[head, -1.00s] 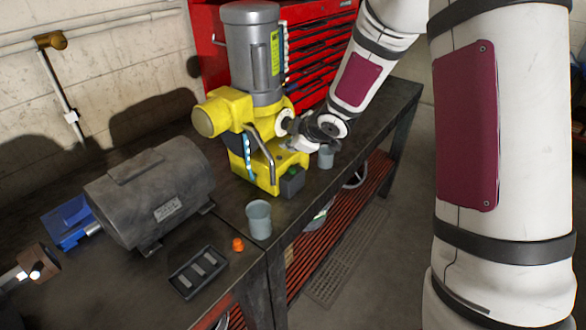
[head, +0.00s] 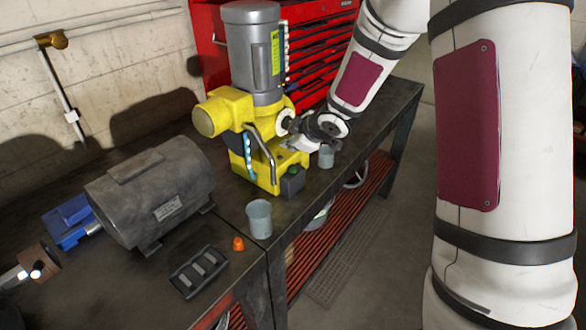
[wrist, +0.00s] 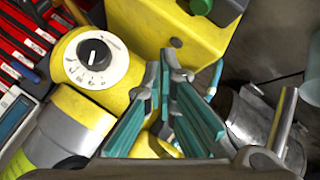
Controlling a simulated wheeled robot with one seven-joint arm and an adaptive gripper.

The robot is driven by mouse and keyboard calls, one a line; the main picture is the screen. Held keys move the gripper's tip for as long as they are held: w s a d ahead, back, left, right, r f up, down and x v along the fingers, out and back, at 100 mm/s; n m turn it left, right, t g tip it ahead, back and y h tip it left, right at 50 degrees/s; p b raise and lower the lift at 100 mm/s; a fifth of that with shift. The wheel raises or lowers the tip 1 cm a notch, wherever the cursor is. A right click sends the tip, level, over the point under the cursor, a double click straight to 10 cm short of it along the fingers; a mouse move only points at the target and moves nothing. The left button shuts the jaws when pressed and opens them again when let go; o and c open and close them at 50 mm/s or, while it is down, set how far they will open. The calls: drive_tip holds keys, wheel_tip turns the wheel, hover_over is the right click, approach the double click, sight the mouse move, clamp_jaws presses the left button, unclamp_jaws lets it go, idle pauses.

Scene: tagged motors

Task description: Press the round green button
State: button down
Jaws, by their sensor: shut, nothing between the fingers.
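The round green button (head: 293,170) sits on top of a small dark box (head: 292,184) at the front foot of the yellow machine (head: 260,165). In the wrist view, green parts (wrist: 228,10) show at the top edge, cut off by the frame. My gripper (wrist: 170,62) is shut and empty, its teal-padded fingers pointing toward the yellow body below the green parts and apart from them in the picture. In the head view my gripper is beside the machine, above and behind the box, with its fingertips mostly hidden.
A white dial (wrist: 96,60) and a metal lever (wrist: 280,120) lie close around my fingers. A grey cup (head: 326,157) stands right of the box; another cup (head: 259,218), an orange piece (head: 238,243) and a black tray (head: 198,271) lie in front. A grey motor (head: 155,190) is at left.

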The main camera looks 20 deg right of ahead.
idle(0.3)
wheel_tip(320, 180, up, 4)
drive_tip(key=shift+w+f+p, duration=0.1)
drive_tip(key=shift+f+p, duration=0.05)
drive_tip(key=shift+p, duration=1.1)
drive_tip(key=b, duration=0.6)
hover_over(286, 160)
drive_tip(key=s, duration=0.2)
drive_tip(key=f, duration=0.5)
drive_tip(key=shift+d+f, duration=0.15)
drive_tip(key=shift+d, duration=0.2)
drive_tip(key=f+b, duration=0.3)
drive_tip(key=shift+s+f+b, duration=0.25)
drive_tip(key=shift+b, duration=0.05)
drive_tip(key=shift+f, duration=0.1)
